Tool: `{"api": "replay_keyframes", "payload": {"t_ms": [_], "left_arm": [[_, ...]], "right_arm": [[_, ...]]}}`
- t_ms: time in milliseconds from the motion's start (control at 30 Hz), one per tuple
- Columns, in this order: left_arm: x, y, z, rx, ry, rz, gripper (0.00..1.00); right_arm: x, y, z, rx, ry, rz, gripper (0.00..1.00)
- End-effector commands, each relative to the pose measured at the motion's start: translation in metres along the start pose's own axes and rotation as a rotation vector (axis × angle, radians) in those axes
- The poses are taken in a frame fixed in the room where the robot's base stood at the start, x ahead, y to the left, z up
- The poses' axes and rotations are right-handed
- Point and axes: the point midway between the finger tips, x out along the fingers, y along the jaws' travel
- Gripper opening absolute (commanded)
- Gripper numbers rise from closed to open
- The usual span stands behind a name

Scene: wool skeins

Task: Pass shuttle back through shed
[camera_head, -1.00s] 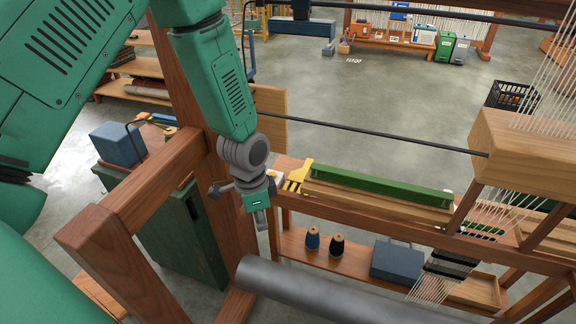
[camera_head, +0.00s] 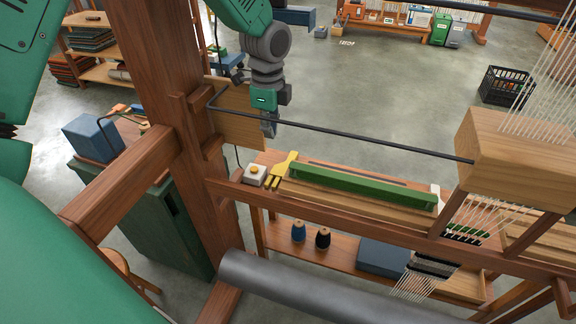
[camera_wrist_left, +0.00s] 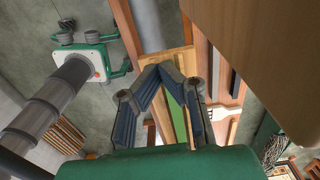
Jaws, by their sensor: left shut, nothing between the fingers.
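My left gripper (camera_head: 268,128) points down in the head view, beside a wooden board on the loom frame and above the left end of the loom's shelf. Its fingers are shut and empty, and they also show in the left wrist view (camera_wrist_left: 168,72). A long green piece (camera_head: 362,187) lies in a shallow wooden tray (camera_head: 330,201) on the shelf, apart from the gripper. I cannot tell whether this piece is the shuttle. White warp threads (camera_head: 478,217) run below a wooden block at the right. The opening of the shed cannot be made out. My right gripper is out of view.
A thick grey roller (camera_head: 310,290) lies in front. Upright posts stand at left.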

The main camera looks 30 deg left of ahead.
Motion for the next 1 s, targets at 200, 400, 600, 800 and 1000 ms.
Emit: {"api": "replay_keyframes", "payload": {"t_ms": [200,400,600,800,1000], "left_arm": [[0.051,0.001,0.002,-0.003,-0.001,0.006,0.0],[0.095,0.002,0.001,-0.005,-0.005,0.008,0.0],[0.107,0.001,-0.02,0.001,-0.003,0.0,0.0],[0.107,0.001,-0.038,-0.001,-0.001,-0.001,0.0],[0.107,0.001,-0.041,-0.002,-0.001,0.0,0.0]], "right_arm": [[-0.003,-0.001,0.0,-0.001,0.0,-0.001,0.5],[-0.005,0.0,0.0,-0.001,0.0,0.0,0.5],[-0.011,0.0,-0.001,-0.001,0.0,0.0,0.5],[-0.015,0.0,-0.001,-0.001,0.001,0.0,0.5],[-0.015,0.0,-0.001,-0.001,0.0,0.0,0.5]]}}
